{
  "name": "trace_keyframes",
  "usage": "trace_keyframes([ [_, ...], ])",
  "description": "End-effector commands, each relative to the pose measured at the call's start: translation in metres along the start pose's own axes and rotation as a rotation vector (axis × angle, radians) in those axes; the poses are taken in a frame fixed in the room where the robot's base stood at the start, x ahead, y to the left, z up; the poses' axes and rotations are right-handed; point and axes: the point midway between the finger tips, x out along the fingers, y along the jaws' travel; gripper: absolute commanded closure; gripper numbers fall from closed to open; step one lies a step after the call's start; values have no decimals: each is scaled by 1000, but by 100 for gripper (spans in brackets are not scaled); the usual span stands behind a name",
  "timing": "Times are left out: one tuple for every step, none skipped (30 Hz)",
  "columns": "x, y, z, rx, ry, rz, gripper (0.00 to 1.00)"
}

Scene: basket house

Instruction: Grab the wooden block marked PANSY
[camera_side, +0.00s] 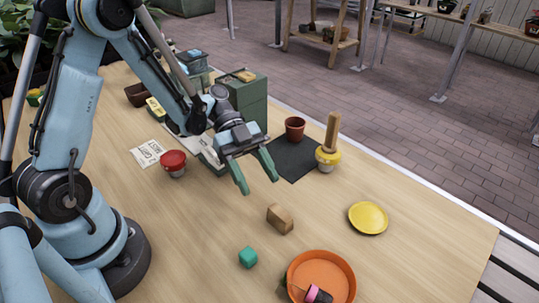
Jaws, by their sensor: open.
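A small brown wooden block (280,218) lies on the table near the middle; any marking on it is too small to read. My gripper (259,185) is open and empty, its two green fingers apart and pointing down. In the picture it is above and slightly left of the block, and it does not touch it. A tall pale wooden piece (333,131) stands upright at a yellow-topped jar (327,157), to the right of my gripper. I cannot see the word PANSY on any piece.
A red-lidded jar (173,163) stands left. A terracotta pot (295,129), dark mat (292,158) and green boxes (246,97) are behind.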

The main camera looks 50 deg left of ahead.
Motion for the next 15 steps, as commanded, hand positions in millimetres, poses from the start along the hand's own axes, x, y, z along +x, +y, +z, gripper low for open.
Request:
trace_keyframes([
  [4, 0, 0, 7, 3, 3, 41],
  [7, 0, 0, 8, 3, 4, 41],
  [11, 0, 0, 9, 3, 3, 41],
  [14, 0, 0, 9, 3, 4, 41],
  [17, 0, 0, 9, 3, 5, 41],
  [21, 0, 0, 8, 3, 4, 41],
  [24, -1, -1, 8, 3, 3, 41],
  [26, -1, -1, 7, 2, 3, 41],
  [31, -2, -1, 7, 2, 4, 41],
  [35, -3, -2, 7, 2, 5, 41],
  [39, -4, -2, 8, 2, 4, 41],
  [45, -5, -3, 8, 2, 6, 41],
  [50, -6, -3, 7, 2, 5, 41],
  [54, -7, -4, 7, 1, 5, 41],
  [59, -7, -4, 7, 1, 5, 41],
])
